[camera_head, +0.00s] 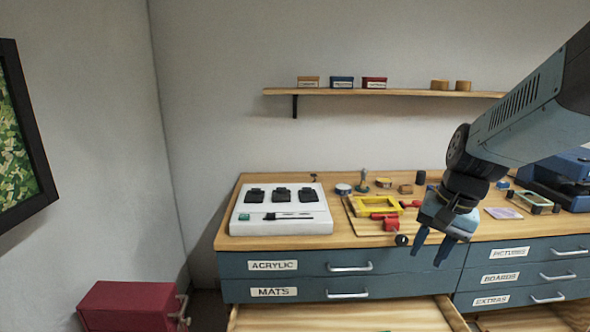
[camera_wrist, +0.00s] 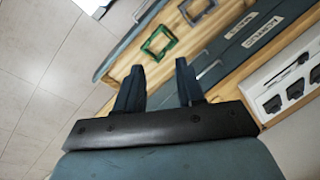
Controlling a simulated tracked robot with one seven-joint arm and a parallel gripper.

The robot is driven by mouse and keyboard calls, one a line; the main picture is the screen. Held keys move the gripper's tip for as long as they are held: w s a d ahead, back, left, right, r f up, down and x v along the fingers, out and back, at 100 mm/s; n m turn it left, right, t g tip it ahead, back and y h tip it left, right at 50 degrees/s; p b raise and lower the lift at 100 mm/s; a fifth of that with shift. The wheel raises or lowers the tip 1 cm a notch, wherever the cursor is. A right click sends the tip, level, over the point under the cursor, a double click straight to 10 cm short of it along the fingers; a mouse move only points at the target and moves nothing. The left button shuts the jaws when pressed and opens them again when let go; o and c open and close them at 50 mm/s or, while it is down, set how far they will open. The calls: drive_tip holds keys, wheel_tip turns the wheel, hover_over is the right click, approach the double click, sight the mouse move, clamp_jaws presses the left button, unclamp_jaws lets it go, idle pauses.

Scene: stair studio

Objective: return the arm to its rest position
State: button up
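My gripper (camera_head: 433,247) hangs from my arm in front of the right part of the workbench, with its two blue fingers pointing down. The fingers are apart and nothing shows between them. In the wrist view my gripper (camera_wrist: 158,80) also has its fingers spread and empty. Beyond the fingertips lies a green rectangular frame (camera_wrist: 146,49) inside an open drawer. The gripper appears clear of the bench front and the drawer, though the exact gap is hard to tell.
The wooden workbench (camera_head: 228,240) carries a white tray (camera_head: 282,227) with black pieces, a yellow frame (camera_head: 361,208) and small tools. An open drawer (camera_head: 340,316) juts out below. A red cabinet (camera_head: 127,300) stands left. A wall shelf (camera_head: 385,92) holds small boxes.

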drive_tip(key=s+a+r+n+t+h, duration=0.2)
drive_tip(key=s+r+n+t, duration=0.2)
drive_tip(key=s+r+n, duration=0.2)
drive_tip(key=shift+s+a+r, duration=0.15)
drive_tip(key=shift+a+r, duration=0.2)
drive_tip(key=shift+r, duration=1)
